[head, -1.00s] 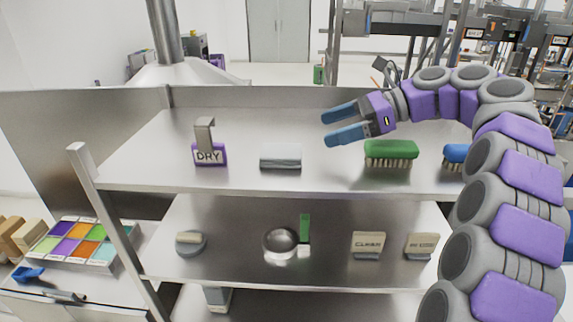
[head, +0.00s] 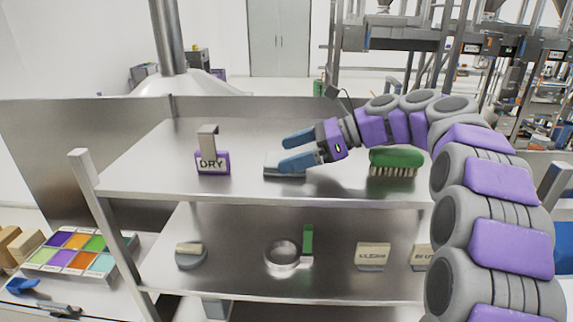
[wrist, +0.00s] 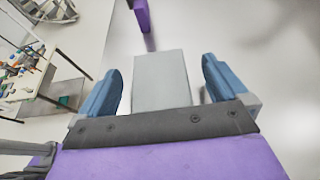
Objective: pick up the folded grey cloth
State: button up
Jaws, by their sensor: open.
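The folded grey cloth (head: 271,172) lies on the top metal shelf, between the DRY sign and the green brush. In the head view my gripper's blue fingers partly hide it. My gripper (head: 284,152) is open and reaches in from the right, just over the cloth. In the wrist view the grey cloth (wrist: 161,80) shows as a flat block between the two blue fingers of my gripper (wrist: 163,82). There is a gap on each side, and I see no finger touching it.
The purple DRY sign (head: 212,161) stands left of the cloth. A green brush (head: 396,160) stands to the right, close to my arm. The shelf below holds a metal ring (head: 282,255) and several small items. The top shelf (head: 140,165) is bare at its left.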

aim_at(278, 158)
jog(key=x, duration=0.4)
jog(key=shift+d+r, duration=0.1)
jog(key=shift+d, duration=0.35)
jog(key=c, duration=0.4)
jog(key=shift+c, duration=1.4)
jog(key=shift+a, duration=0.15)
jog(key=c, duration=0.3)
